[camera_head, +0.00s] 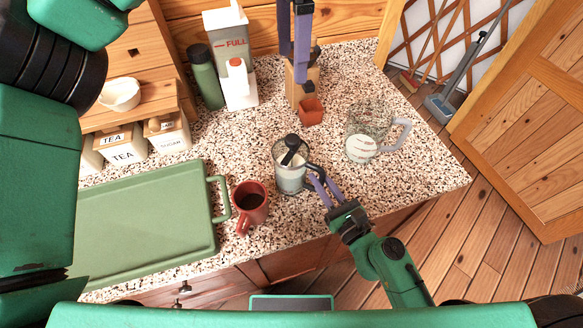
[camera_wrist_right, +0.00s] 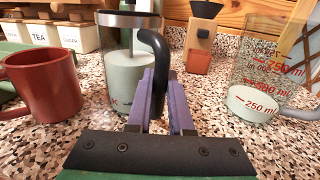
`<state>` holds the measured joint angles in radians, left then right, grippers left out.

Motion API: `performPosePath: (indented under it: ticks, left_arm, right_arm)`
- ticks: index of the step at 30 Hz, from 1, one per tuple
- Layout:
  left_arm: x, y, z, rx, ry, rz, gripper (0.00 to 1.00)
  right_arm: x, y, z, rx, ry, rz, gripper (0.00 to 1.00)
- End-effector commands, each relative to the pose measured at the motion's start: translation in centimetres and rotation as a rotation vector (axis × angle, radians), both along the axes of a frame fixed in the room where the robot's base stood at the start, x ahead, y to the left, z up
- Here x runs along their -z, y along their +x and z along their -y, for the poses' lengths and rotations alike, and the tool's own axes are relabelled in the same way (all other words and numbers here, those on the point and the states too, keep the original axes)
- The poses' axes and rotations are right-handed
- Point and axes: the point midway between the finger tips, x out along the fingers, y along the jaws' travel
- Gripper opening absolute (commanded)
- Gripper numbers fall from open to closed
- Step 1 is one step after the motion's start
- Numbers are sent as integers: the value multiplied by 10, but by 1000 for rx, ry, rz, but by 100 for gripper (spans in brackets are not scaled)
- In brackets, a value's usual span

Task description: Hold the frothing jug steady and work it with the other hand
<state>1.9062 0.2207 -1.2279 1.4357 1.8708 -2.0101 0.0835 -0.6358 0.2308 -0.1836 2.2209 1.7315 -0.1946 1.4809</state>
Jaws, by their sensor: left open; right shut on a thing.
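The frothing jug (camera_head: 289,181) stands upright on the speckled counter, a clear vessel with white liquid inside and a black handle. A black knob (camera_head: 292,142) tops it. In the right wrist view the jug (camera_wrist_right: 126,82) shows a thin rod down into the liquid; its top is cut off. My right gripper (camera_head: 318,186) is shut on the jug's handle (camera_wrist_right: 158,62) from the front right. My left gripper (camera_head: 294,66) hangs at the top of the head view, open and empty, behind and above the jug, apart from the knob.
A red mug (camera_head: 249,205) stands close left of the jug, beside a green tray (camera_head: 140,225). A measuring jug (camera_head: 369,133) stands to the right. Behind are a wooden stand (camera_head: 299,91) with a small orange-brown cup (camera_head: 311,112), a carton (camera_head: 229,48) and a green bottle (camera_head: 205,77).

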Motion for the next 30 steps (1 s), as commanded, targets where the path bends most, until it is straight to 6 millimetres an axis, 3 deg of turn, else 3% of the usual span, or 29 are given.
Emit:
performPosePath:
  ticks: [7, 8, 9, 10, 22, 26, 30]
  left_arm:
    - [0, 0, 0, 0, 0, 0, 80]
    - [0, 0, 0, 0, 0, 0, 80]
    - [0, 0, 0, 0, 0, 0, 80]
    - [0, 0, 0, 0, 0, 0, 80]
    - [0, 0, 0, 0, 0, 1, 80]
    - [0, 0, 0, 0, 0, 1, 80]
    - [0, 0, 0, -1, 0, 1, 80]
  right_arm:
    - [1, 0, 0, 0, -1, -2, 0]
    - [1, 0, 0, 0, -1, -2, 31]
    - [1, 0, 0, 0, 0, -1, 46]
    - [1, 0, 0, 0, 0, -1, 54]
    - [1, -7, 4, 2, 3, -6, 54]
    - [2, -31, 17, 8, 2, -8, 54]
    - [2, -67, 36, 6, 1, -9, 54]
